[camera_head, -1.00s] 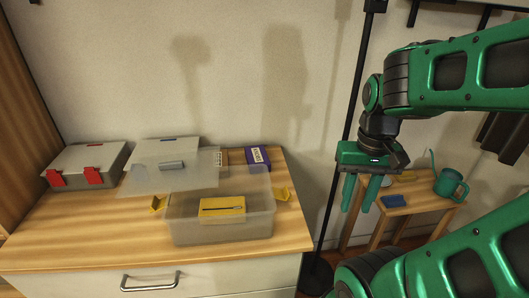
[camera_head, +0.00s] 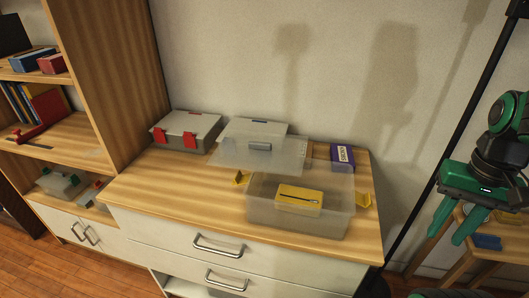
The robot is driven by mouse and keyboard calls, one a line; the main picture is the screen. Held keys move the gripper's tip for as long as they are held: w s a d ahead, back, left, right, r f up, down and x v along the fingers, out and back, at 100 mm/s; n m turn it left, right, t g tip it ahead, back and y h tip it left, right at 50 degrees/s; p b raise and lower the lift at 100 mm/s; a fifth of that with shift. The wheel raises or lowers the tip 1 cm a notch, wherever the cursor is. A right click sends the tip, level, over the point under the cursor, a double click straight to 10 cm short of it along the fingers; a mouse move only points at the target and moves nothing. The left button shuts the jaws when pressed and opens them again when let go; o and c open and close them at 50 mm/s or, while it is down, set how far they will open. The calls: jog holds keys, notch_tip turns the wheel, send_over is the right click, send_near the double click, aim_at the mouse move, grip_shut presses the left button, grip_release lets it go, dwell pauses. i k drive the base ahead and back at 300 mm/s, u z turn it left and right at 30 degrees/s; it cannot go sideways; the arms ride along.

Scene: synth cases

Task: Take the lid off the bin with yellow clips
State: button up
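The clear bin (camera_head: 345,222) stands near the right front of the dresser top, open at the top. Its yellow clips (camera_head: 362,199) are swung outward, one at each side. A yellow box (camera_head: 299,197) with a dark drawing shows inside it. A translucent lid (camera_head: 232,158) with a grey handle (camera_head: 260,146) lies behind and left of the bin, overlapping a grey-lidded box; what it rests on is hard to tell. My gripper (camera_head: 456,226) is at the right, beyond the dresser's right end. Its green fingers point down, apart and empty.
A box with red clips (camera_head: 187,131) stands at the back left, a grey-lidded box (camera_head: 256,130) beside it. A purple box (camera_head: 342,157) is at the back right. Shelves (camera_head: 62,143) stand left. A small table (camera_head: 441,250) is below my gripper. The dresser's front left is clear.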

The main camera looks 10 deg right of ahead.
aim_at(263, 151)
jog(key=z, duration=2)
jog(key=k, duration=1.1)
jog(key=u, duration=1.45)
jog(key=i, duration=1)
